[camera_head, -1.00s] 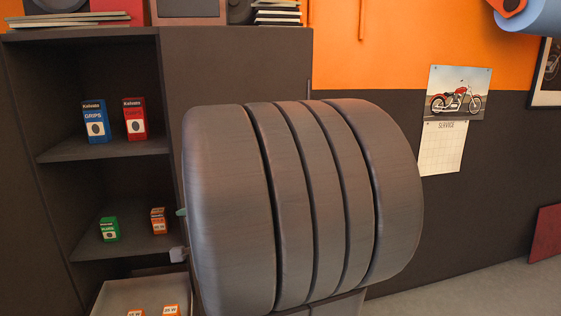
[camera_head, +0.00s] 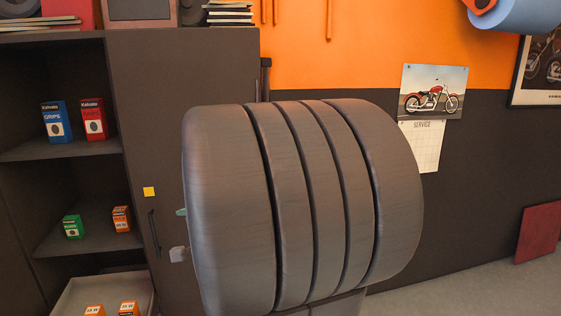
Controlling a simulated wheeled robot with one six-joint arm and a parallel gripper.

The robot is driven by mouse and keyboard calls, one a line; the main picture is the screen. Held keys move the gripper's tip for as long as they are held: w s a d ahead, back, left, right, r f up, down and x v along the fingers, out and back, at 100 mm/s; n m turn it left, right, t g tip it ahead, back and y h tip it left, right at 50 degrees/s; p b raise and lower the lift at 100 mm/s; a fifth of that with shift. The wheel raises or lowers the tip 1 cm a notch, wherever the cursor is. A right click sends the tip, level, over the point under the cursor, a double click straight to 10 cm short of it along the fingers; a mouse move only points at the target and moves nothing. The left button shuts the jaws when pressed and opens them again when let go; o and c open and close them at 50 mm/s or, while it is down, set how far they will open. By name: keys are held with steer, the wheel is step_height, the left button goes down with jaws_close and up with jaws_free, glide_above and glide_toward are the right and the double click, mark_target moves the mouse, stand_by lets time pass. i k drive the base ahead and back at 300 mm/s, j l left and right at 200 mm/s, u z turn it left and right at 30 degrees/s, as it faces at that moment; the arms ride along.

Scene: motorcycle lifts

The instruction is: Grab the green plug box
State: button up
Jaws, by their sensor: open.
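The green plug box (camera_head: 72,226) is a small upright box with a white label and a dark top. It stands on the lower shelf of the dark open cabinet, at the left. My gripper (camera_head: 180,233) is mostly hidden behind my large grey arm link. Only a teal tip and a pale grey block show at the link's left edge. They are open, with nothing seen between them. In the picture they are to the right of the green box and apart from it.
An orange box (camera_head: 122,219) stands right of the green box on the same shelf (camera_head: 85,238). Blue (camera_head: 56,121) and red (camera_head: 93,119) boxes stand on the shelf above. Below, a pale tray (camera_head: 130,284) holds orange boxes. A closed cabinet door (camera_head: 150,110) adjoins on the right.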

mark_target(72, 224)
steer(key=u, duration=1.35)
steer(key=i+u, duration=0.25)
